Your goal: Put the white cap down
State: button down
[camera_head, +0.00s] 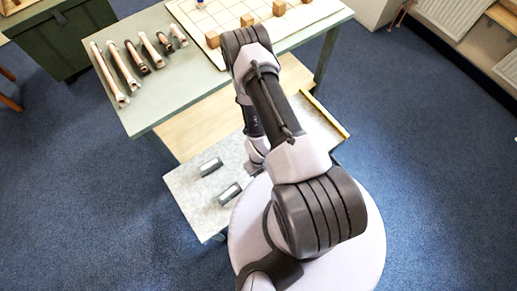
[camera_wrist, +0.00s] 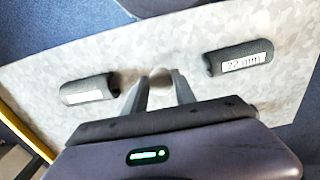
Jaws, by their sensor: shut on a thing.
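The white cap (camera_wrist: 160,76) shows as a small pale round thing between the fingertips of my gripper (camera_wrist: 161,84) in the wrist view. The fingers are shut on it. It is over or on the grey mottled board (camera_wrist: 130,48); whether it touches the board I cannot tell. In the head view my arm hides the cap and the fingertips, close above the same board (camera_head: 190,189).
Two dark holders with white labels lie on the board, one marked 22 mm (camera_wrist: 240,57) and one at left (camera_wrist: 90,90). A green table (camera_head: 150,100) behind bears several copper pipes (camera_head: 118,73) and a pale panel (camera_head: 213,22) with wooden blocks. A yellow strip (camera_head: 325,114) edges the board.

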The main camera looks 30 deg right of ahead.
jog(key=w+d+b, duration=0.1)
jog(key=w+d, duration=0.1)
jog(key=d, duration=0.1)
jog(key=w+d+f+b, duration=0.1)
jog(key=w+d, duration=0.2)
jog(key=w+d+b, duration=0.1)
jog(key=w+d, duration=0.2)
jog(key=shift+w+d+f, duration=0.1)
jog(key=shift+d+f, duration=0.05)
jog(key=shift+d, duration=0.25)
jog(key=f+b, duration=0.1)
jog(key=f, duration=0.1)
jog(key=f+b, duration=0.2)
jog(key=shift+w+d, duration=0.2)
jog(key=shift+r, duration=0.25)
jog(key=shift+f, duration=0.15)
jog(key=c, duration=1)
grip_release()
